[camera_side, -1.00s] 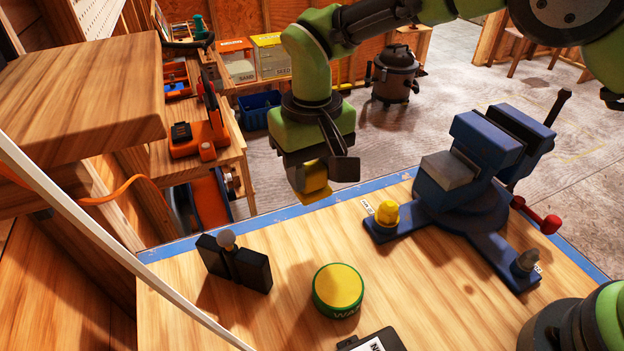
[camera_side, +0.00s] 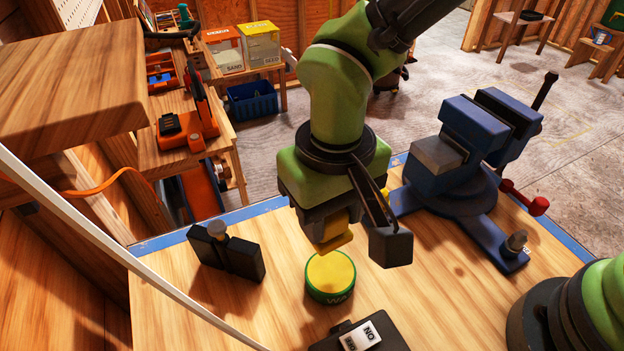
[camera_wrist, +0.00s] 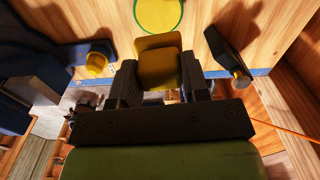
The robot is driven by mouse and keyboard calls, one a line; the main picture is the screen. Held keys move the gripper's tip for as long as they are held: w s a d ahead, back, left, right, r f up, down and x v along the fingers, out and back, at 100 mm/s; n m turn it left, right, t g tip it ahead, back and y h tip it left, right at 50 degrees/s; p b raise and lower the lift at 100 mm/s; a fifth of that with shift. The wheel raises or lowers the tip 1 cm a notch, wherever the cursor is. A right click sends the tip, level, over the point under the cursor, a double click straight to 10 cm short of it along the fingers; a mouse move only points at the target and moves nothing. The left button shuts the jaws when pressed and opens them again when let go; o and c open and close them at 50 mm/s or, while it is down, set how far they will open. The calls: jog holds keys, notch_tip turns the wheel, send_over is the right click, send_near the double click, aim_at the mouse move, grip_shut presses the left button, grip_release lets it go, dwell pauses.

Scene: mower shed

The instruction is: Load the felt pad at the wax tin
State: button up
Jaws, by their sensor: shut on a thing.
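The felt pad (camera_side: 336,234) is a yellow block with a flat lower face. My gripper (camera_side: 345,222) is shut on it, just above and behind the wax tin. The wax tin (camera_side: 331,291) is round and green-sided with a yellow top, and stands on the wooden bench. A gap shows between pad and tin in the side view. In the wrist view, the pad (camera_wrist: 160,62) sits between both dark fingers (camera_wrist: 159,82), and the tin's yellow top (camera_wrist: 158,13) is at the upper edge, partly cut off.
A black holder with a grey knob (camera_side: 219,233) stands left of the tin. A blue vise (camera_side: 457,160) stands at the right, its left foot partly behind my gripper. A black box with a white label (camera_side: 362,335) lies in front. Bare bench surrounds the tin.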

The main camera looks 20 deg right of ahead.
aim_at(334, 236)
jog(key=shift+s+d+f, duration=0.1)
jog(key=shift+s+f, duration=0.1)
jog(key=shift+s, duration=0.3)
jog(key=shift+f, duration=2.8)
jog(key=shift+f, duration=0.65)
jog(key=shift+r, duration=3.55)
jog(key=w+d+r, duration=0.1)
jog(key=d+r, duration=0.1)
jog(key=d, duration=1)
jog(key=w+d+r+m, duration=0.1)
jog(key=w+d+r, duration=0.1)
jog(key=d, duration=1)
jog(key=shift+w+r, duration=0.25)
jog(key=shift+r, duration=0.55)
